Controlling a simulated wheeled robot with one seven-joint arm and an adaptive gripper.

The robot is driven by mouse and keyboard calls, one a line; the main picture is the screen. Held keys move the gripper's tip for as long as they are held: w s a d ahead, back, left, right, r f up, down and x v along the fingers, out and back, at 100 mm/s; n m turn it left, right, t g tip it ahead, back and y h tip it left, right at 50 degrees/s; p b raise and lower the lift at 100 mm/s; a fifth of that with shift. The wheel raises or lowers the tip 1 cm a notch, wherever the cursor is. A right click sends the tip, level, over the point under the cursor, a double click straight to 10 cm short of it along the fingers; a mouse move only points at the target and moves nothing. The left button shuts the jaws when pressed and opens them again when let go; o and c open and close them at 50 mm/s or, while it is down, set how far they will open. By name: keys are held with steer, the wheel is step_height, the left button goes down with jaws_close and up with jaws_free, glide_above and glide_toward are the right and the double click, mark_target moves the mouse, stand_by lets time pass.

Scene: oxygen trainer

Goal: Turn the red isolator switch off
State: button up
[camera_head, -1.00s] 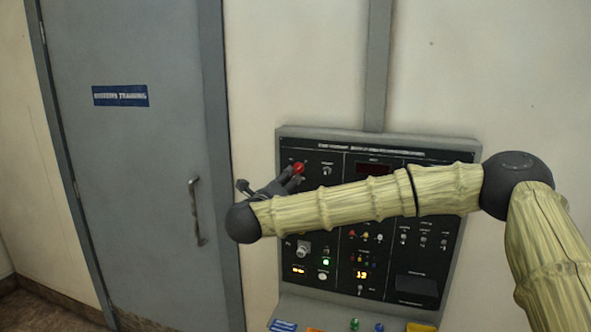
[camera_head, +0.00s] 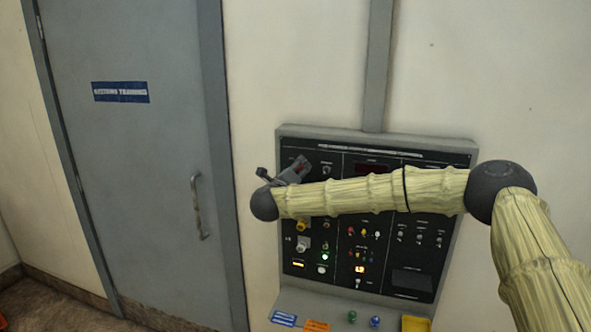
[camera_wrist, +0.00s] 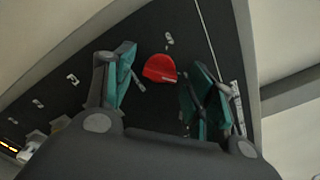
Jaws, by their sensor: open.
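The red isolator switch (camera_wrist: 160,68) is a red knob on the black panel face. In the wrist view it sits between the two teal-padded fingers of my gripper (camera_wrist: 163,85), a little beyond the tips, with a gap on each side. My gripper is open and empty. In the head view my gripper (camera_head: 301,165) is at the panel's upper left and hides the red switch. I cannot tell whether either finger touches it.
The black control panel (camera_head: 314,254) carries several small knobs, lit displays and buttons. A yellow knob (camera_head: 302,225) and a pale knob (camera_head: 303,243) sit below my wrist. A ledge holds coloured items. A grey door (camera_head: 150,200) stands left.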

steer(key=c, duration=1)
